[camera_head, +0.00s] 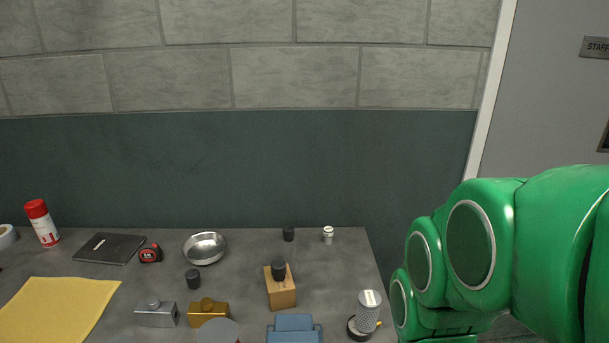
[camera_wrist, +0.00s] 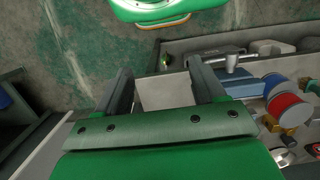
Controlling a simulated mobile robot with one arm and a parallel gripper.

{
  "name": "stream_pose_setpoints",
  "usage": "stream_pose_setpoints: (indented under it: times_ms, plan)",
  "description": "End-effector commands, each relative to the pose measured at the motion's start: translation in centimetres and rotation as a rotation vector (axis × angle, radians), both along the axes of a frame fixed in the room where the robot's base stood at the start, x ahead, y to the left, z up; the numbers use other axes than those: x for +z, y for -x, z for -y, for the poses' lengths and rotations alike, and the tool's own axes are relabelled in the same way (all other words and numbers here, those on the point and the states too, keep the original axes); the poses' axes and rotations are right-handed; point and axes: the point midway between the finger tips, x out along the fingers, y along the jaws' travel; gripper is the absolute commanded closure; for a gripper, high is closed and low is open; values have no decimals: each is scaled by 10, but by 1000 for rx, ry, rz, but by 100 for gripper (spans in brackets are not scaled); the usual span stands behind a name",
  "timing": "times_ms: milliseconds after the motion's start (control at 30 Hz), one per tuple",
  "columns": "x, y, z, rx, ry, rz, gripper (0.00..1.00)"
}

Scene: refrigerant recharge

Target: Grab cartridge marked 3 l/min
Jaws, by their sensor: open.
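Several small cylinders that may be cartridges stand on the grey table in the head view. A black one (camera_head: 288,234) and a white one (camera_head: 328,235) are at the back right. Another black one (camera_head: 193,279) stands left of centre, and a black one (camera_head: 278,269) sits on a tan block (camera_head: 281,293). No 3 l/min marking is readable on any of them. My gripper (camera_wrist: 160,78) is open and empty in the wrist view, its two dark fingers apart. In the head view only my green arm shows at right; the gripper is not visible there.
A yellow cloth (camera_head: 55,308) lies left. A red-ended blue cylinder (camera_wrist: 287,107) shows in the wrist view.

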Motion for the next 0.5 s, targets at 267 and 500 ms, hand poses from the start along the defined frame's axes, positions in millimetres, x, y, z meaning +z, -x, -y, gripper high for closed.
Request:
stream_pose_setpoints:
  times_ms: [267, 500]
  plan:
    - [4, -11, 0, 0, 0, 0, 31]
    - [22, -64, 0, 1, 2, 9, 31]
